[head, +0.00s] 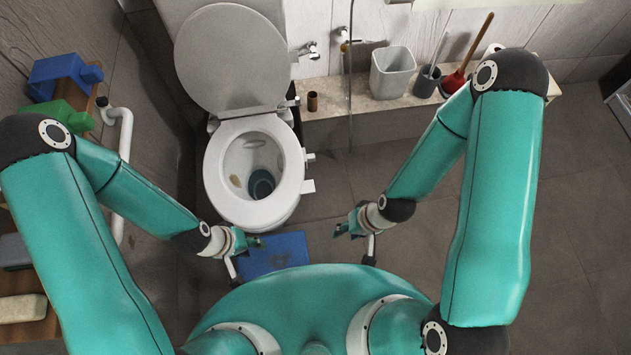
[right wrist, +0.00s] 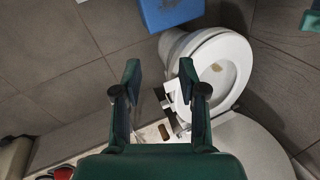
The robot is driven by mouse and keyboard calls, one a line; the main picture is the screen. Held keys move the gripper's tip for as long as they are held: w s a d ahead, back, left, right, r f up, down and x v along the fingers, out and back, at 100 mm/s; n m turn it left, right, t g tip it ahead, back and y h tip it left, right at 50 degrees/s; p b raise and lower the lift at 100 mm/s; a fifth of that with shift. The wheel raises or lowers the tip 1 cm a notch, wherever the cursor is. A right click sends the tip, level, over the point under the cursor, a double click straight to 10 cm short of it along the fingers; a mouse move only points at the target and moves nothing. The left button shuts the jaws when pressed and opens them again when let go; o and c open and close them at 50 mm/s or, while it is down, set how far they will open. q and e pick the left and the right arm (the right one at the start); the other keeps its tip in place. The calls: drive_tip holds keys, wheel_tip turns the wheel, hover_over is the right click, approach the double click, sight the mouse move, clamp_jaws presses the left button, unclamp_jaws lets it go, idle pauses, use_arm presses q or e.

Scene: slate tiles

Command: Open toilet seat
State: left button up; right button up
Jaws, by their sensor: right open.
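The white toilet stands at the centre back in the head view. Its round lid (head: 232,60) is raised and leans back against the tank. The seat ring (head: 292,162) lies flat on the bowl; it also shows in the right wrist view (right wrist: 241,62). White tabs (head: 308,186) stick out at its right side. My left gripper (head: 249,262) is open and empty in front of the bowl, over the blue mat. My right gripper (head: 353,247) is open and empty, to the right of the bowl's front and apart from the seat. Its two fingers show in the right wrist view (right wrist: 158,72).
A blue mat (head: 290,246) lies in front of the toilet. A white grab rail (head: 125,135) is on the left. A ledge on the right holds a grey bin (head: 392,73), a brush holder (head: 427,81) and a red plunger (head: 453,82). The tiled floor at right is clear.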

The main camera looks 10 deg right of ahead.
drive_tip(key=shift+a, duration=0.1)
